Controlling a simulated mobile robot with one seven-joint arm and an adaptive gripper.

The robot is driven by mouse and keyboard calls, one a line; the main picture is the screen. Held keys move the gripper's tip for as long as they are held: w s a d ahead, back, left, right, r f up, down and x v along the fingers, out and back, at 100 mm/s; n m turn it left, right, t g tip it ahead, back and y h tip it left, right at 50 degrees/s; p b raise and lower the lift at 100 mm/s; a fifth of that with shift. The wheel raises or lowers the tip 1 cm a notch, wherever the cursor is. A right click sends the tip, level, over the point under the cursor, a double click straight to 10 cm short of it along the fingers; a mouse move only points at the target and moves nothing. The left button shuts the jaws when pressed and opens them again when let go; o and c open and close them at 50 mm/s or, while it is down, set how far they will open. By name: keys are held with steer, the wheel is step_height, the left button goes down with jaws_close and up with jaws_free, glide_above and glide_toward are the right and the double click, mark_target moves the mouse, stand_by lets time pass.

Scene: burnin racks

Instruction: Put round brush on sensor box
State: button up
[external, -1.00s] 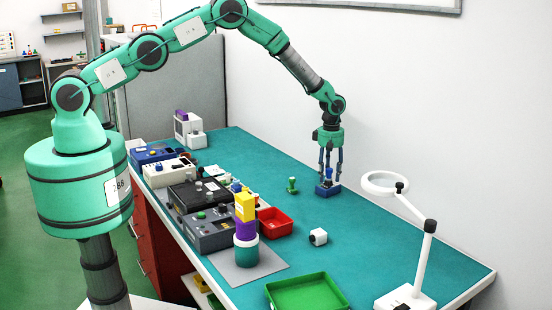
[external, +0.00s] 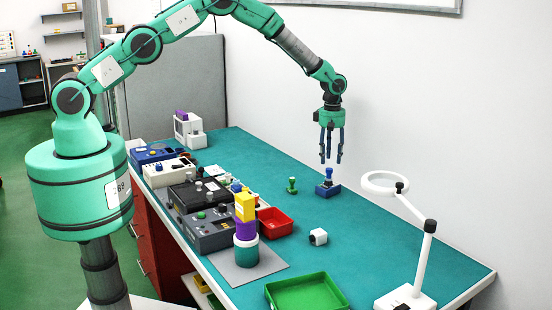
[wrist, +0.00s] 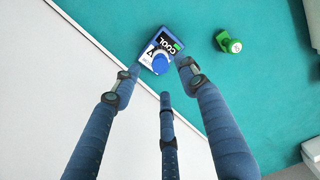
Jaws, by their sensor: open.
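A small dark-blue box (external: 328,191), labelled "COOL" in the wrist view (wrist: 172,40), sits on the teal table near the wall; it looks like the sensor box. A blue upright piece with a rounded top (external: 328,174), likely the round brush, stands on it; its top also shows in the wrist view (wrist: 160,64). I cannot see its bristles or underside. My gripper (external: 331,160) is open and empty, with three blue fingers pointing down just above the blue piece. In the wrist view the fingertips (wrist: 158,76) are spread around its top, apart from it.
A green knobbed piece (external: 292,186) stands left of the box. A small white block (external: 318,237), a red tray (external: 275,222), a green tray (external: 305,292) and a white magnifier lamp (external: 428,250) are nearer the front. Several instrument boxes line the left edge.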

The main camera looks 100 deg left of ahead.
mark_target(329, 169)
steer(key=shift+r, duration=2.3)
